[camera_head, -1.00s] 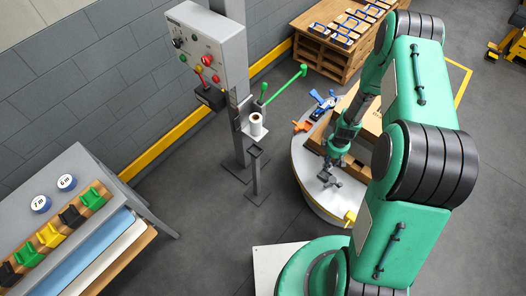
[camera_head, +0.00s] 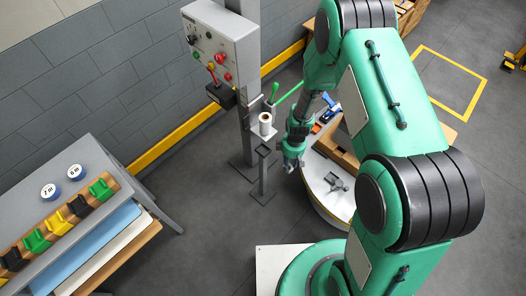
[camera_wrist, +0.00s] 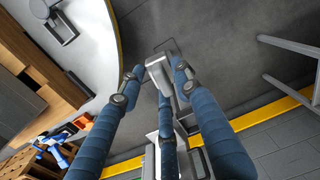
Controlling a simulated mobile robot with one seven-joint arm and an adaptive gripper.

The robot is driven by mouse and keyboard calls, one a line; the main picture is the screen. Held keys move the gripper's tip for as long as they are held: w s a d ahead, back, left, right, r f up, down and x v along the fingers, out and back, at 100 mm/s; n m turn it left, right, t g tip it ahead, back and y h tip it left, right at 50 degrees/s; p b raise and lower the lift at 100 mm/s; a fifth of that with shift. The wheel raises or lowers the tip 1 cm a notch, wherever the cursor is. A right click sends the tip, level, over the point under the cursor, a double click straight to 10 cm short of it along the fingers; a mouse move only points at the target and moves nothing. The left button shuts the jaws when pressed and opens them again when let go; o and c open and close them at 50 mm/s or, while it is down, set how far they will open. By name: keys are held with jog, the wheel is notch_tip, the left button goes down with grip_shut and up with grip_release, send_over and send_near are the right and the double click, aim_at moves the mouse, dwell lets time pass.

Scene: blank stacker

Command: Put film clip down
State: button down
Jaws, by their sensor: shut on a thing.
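My gripper (camera_head: 291,165) is off the left edge of the round turntable (camera_head: 318,193), beside the short grey post stand (camera_head: 264,172). In the wrist view its blue fingers (camera_wrist: 157,82) are closed in around a light grey metal piece, which I take to be the film clip (camera_wrist: 160,72). The fingers hide part of it, and its outline blends with the grey structure behind. In the head view the clip is too small to make out. Dark floor shows beyond the fingertips.
A grey column with a control box (camera_head: 222,52) and a white film roll (camera_head: 265,120) stands left of the gripper. A cardboard box (camera_head: 342,150) and a grey fitting (camera_head: 337,182) are on the turntable. A bench (camera_head: 90,165) with coloured holders stands at the left.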

jog(key=s+a+r, duration=0.2)
jog(key=a, duration=0.5)
jog(key=shift+s+n, duration=0.4)
jog(key=shift+a, duration=0.1)
jog(key=w+a, duration=0.1)
jog(key=w, duration=0.4)
jog(key=w+a+f+b, duration=0.1)
jog(key=w, duration=0.3)
jog(key=w+a+b, duration=0.1)
jog(key=w+a, duration=0.1)
jog(key=w, duration=0.3)
jog(key=shift+w+f, duration=0.2)
jog(key=shift+w, duration=0.1)
jog(key=shift+w, duration=0.1)
jog(key=shift+w+f, duration=0.1)
jog(key=shift+w, duration=0.1)
jog(key=shift+w+f+b, duration=0.15)
jog(key=shift+f+b, duration=0.35)
jog(key=shift+f, duration=1.2)
jog(key=shift+f, duration=0.1)
